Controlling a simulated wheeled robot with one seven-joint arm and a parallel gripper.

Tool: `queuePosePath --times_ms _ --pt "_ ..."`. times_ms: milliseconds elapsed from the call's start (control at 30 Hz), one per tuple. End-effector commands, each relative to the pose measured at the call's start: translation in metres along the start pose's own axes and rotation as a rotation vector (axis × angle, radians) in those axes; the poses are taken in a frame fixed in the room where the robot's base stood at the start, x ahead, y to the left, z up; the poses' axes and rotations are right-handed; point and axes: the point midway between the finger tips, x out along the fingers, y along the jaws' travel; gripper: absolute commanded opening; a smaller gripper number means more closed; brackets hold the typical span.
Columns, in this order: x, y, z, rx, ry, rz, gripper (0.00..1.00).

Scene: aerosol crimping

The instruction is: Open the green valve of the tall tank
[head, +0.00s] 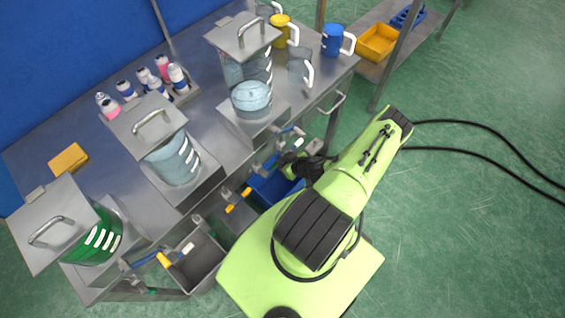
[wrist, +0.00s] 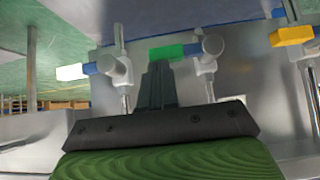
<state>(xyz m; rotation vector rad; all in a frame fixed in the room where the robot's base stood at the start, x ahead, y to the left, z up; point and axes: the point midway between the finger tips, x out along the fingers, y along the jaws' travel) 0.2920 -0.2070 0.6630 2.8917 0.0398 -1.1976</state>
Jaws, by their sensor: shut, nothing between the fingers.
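The tall tank (head: 247,75) stands on the bench in the head view, clear-walled with pale blue liquid low inside and a grey lid with a handle. In the wrist view the green valve handle (wrist: 168,52) lies crosswise beside a grey valve body (wrist: 210,46). My gripper (wrist: 158,66) is shut and empty, its fingertips just below the green handle in the picture; I cannot tell whether they touch it. In the head view my gripper (head: 285,160) is at the bench front below the tall tank, and the green handle is not clearly visible there.
A valve with a white-tipped handle (wrist: 72,72) is left of my fingers, a yellow handle (wrist: 291,36) right. Two other tanks, one middle (head: 176,160) and one green (head: 100,238), stand along the bench. A blue bin (head: 272,188) and grey bin (head: 197,265) sit below.

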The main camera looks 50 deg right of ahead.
Motion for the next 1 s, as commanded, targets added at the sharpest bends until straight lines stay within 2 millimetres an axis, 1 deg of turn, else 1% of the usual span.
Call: queuePosePath --times_ms 333,1000 --pt "0.0001 0.0002 0.0003 0.005 0.0 -0.006 0.0" --pt "0.0067 0.0025 0.0072 0.088 -0.001 -0.09 0.0"
